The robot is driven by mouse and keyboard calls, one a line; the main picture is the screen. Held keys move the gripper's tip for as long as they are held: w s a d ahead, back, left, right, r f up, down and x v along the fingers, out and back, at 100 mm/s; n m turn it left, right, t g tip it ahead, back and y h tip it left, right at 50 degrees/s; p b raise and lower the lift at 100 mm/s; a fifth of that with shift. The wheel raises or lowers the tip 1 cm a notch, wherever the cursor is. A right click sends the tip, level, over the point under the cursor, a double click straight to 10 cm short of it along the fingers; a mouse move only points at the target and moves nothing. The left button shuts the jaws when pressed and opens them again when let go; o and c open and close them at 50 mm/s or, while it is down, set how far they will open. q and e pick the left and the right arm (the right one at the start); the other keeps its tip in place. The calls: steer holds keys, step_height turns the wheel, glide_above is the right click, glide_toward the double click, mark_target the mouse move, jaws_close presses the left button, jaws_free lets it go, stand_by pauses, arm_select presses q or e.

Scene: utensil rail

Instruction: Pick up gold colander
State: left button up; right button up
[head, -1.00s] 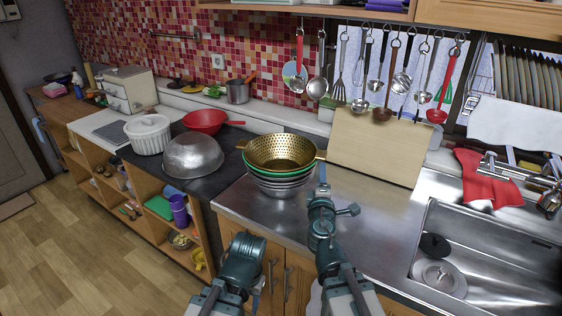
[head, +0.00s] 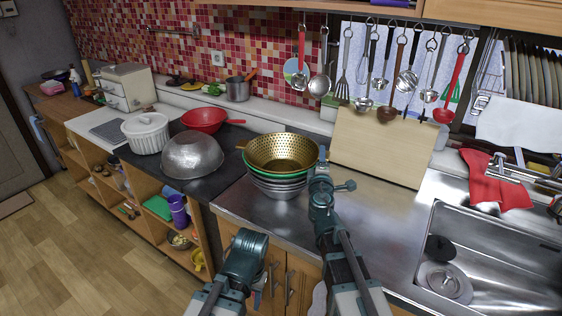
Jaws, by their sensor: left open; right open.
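The gold colander (head: 282,153) sits upright on top of a stack of bowls, a green-rimmed one (head: 262,174) and several steel ones (head: 280,191), on the steel counter. Its left handle shows at its left rim; its right handle is mostly hidden behind my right gripper. My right gripper (head: 321,158) is open at the right rim, at that handle; I cannot tell whether it touches. My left gripper (head: 262,278) is open and low, in front of the cabinet doors, well short of the colander. Its fingers are largely hidden by my own wrist.
A steel bowl (head: 193,156), red colander (head: 204,120) and white lidded pot (head: 147,133) stand to the left. A cutting board (head: 380,146) leans behind, under hanging utensils. The sink (head: 490,270) is at right. Counter between stack and sink is clear.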

steer(key=shift+w, duration=0.85)
steer(key=shift+w+d, duration=0.25)
steer(key=shift+s, duration=0.1)
steer(key=shift+c, duration=0.7)
jaws_close()
steer(key=shift+a, duration=0.1)
